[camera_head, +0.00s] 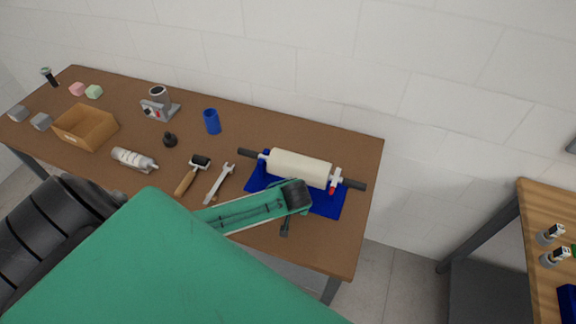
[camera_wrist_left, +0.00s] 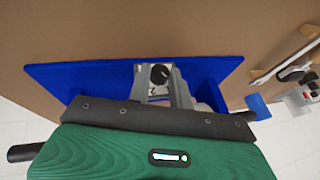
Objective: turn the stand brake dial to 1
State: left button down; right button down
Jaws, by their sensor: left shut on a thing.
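The roller stand has a blue base (camera_head: 328,204) with a cream roller (camera_head: 300,168) across it and dark handles at both ends. In the wrist view the same blue base (camera_wrist_left: 60,78) lies behind my gripper. My left gripper (camera_wrist_left: 161,85) has its grey fingers around the black brake dial (camera_wrist_left: 159,74), which carries a light mark. The fingers are shut on the dial. Its number cannot be read. In the head view my green arm and black wrist cover the dial and fingertips. My right gripper is not in view.
A wrench (camera_head: 218,184), a small hand roller (camera_head: 192,175) and a bottle (camera_head: 134,160) lie left of the stand. A blue cup (camera_head: 212,121), a grey device (camera_head: 159,107) and a cardboard box (camera_head: 86,128) stand farther left. A second table (camera_head: 545,215) is at the right.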

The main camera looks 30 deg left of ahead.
pick_arm(q)
jog(key=c, duration=1.3)
grip_release()
jog(key=shift+o, duration=0.2)
jog(key=b+v, duration=0.4)
jog(key=v, duration=0.9)
jog(key=shift+r, duration=0.35)
jog(key=shift+d, duration=0.1)
